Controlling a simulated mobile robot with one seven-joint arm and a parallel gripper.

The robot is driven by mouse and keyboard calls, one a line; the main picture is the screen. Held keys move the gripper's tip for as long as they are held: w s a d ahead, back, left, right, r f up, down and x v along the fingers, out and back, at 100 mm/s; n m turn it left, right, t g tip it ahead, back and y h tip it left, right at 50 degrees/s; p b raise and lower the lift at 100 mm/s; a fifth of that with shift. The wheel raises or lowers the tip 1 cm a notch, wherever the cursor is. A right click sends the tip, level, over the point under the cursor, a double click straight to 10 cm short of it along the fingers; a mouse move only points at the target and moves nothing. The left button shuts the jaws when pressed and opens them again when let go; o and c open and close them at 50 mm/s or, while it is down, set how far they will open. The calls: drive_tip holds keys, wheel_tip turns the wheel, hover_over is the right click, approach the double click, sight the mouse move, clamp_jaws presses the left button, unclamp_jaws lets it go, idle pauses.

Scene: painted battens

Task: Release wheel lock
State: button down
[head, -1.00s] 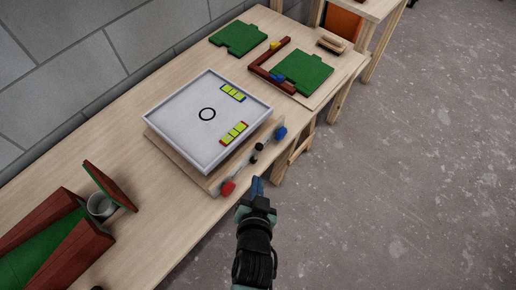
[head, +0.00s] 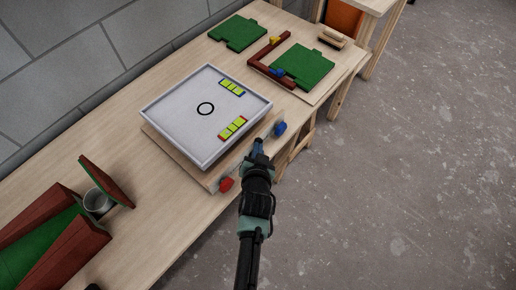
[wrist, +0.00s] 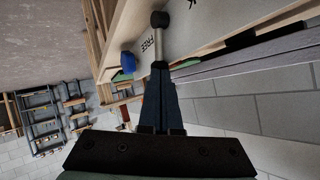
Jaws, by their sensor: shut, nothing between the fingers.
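The tilting white tray device (head: 172,125) stands on the bench, with a red knob (head: 226,184) and a blue knob (head: 280,128) on its front. A lever with a metal shaft (wrist: 160,48) and black ball end (wrist: 160,19) shows in the wrist view, beside the word FREE (wrist: 148,42) on the pale panel. My gripper (head: 258,150) is at the front panel between the two knobs and largely hides the lever in the head view. In the wrist view my gripper (wrist: 160,88) is shut and empty, its fingertips overlapping the lever shaft's near end. I cannot tell whether they touch.
Green plates (head: 302,66) and a dark red L-shaped batten (head: 274,72) lie farther along the bench. A grey cup (head: 98,201) and a red-sided green chute (head: 35,250) are at left. The floor (head: 420,160) at right is clear.

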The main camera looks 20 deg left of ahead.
drive_tip(key=shift+w, duration=0.1)
idle(0.3)
drive_tip(key=shift+w+d+r+g+p, duration=0.15)
drive_tip(key=shift+w+g+p, duration=0.15)
drive_tip(key=shift+w+g, duration=0.2)
drive_tip(key=shift+w+d+f+b, duration=0.15)
drive_tip(key=shift+w+f+b, duration=0.2)
drive_tip(key=shift+b, duration=0.1)
drive_tip(key=shift+r, duration=0.15)
drive_tip(key=shift+s, duration=0.15)
